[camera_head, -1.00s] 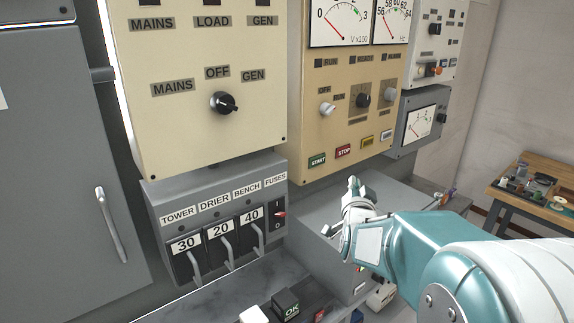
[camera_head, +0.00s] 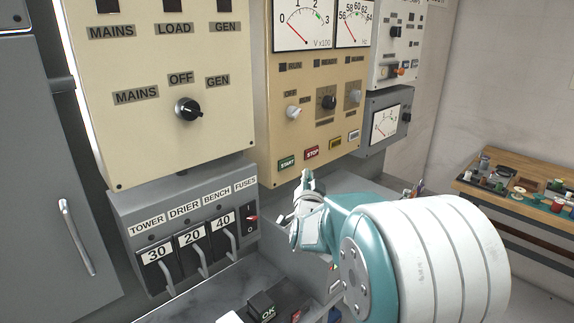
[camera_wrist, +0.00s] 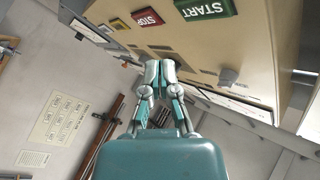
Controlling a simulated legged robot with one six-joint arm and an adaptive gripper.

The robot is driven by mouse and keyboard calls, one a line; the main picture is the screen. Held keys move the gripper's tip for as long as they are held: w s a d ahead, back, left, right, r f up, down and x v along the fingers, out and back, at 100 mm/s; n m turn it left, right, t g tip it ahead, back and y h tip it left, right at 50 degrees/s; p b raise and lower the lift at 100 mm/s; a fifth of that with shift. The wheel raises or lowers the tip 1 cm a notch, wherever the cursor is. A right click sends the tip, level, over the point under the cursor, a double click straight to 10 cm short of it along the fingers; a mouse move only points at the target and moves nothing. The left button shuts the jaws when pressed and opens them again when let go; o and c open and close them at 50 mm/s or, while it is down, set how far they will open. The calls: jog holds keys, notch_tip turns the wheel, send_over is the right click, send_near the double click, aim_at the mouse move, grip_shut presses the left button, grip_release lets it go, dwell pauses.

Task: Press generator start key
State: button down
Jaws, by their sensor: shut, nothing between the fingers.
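The green START key (camera_head: 287,163) sits at the lower left of the beige generator panel (camera_head: 300,120), beside the red STOP key (camera_head: 312,153). My gripper (camera_head: 307,174) is shut and empty, just below and to the right of the START key in the head view, apart from it in that picture. In the wrist view my closed fingertips (camera_wrist: 159,66) point up towards the panel. There the START key (camera_wrist: 205,8) is at the top, up and right of the fingertips, and the STOP key (camera_wrist: 147,17) is up and left.
A rotary switch (camera_head: 188,109) is on the left cream panel. Below it is a grey fuse box (camera_head: 185,215) with several levers. Knobs (camera_head: 328,102) stick out above the keys. A wooden bench (camera_head: 520,207) with small items stands at the right.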

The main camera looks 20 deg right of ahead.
aim_at(291, 162)
jog(key=shift+w+a, duration=0.3)
jog(key=shift+w, duration=0.45)
jog(key=shift+w+a, duration=0.25)
jog(key=shift+w, duration=0.45)
jog(key=shift+w+a, duration=0.3)
jog(key=shift+w, duration=0.45)
jog(key=shift+w+a, duration=0.1)
jog(key=shift+w, duration=0.2)
jog(key=shift+w+a, duration=0.1)
jog(key=shift+w, duration=0.25)
dwell(0.3)
jog(key=shift+s, duration=0.15)
jog(key=shift+s+d, duration=0.25)
jog(key=shift+s, duration=0.35)
jog(key=s, duration=0.1)
jog(key=s+d, duration=0.1)
jog(key=s, duration=0.2)
jog(key=shift+s+d, duration=0.35)
